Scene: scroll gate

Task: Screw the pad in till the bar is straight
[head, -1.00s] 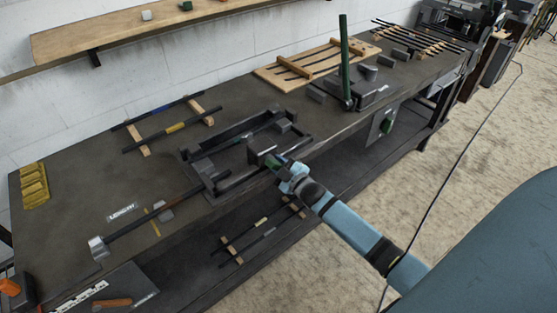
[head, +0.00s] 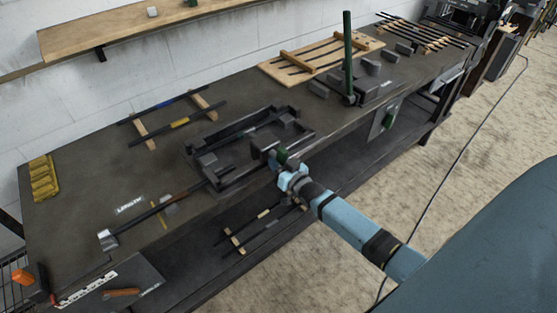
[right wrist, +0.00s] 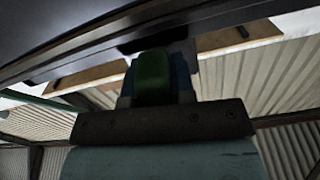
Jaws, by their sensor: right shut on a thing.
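The dark straightening frame (head: 240,173) sits at the front edge of the bench, with grey blocks on it. My right gripper (head: 283,160) is at the frame's front right side. It is shut on a green handle (head: 282,155), which also shows between the fingers in the right wrist view (right wrist: 153,78). The pad at the inner end of the screw is not clear to see. Dark bars lie along the frame, but I cannot tell which is the worked bar or how bent it is. My left gripper is not in view.
A green upright lever (head: 347,55) stands to the right. More bars lie on the lower shelf (head: 190,265). The bench's left middle is mostly clear.

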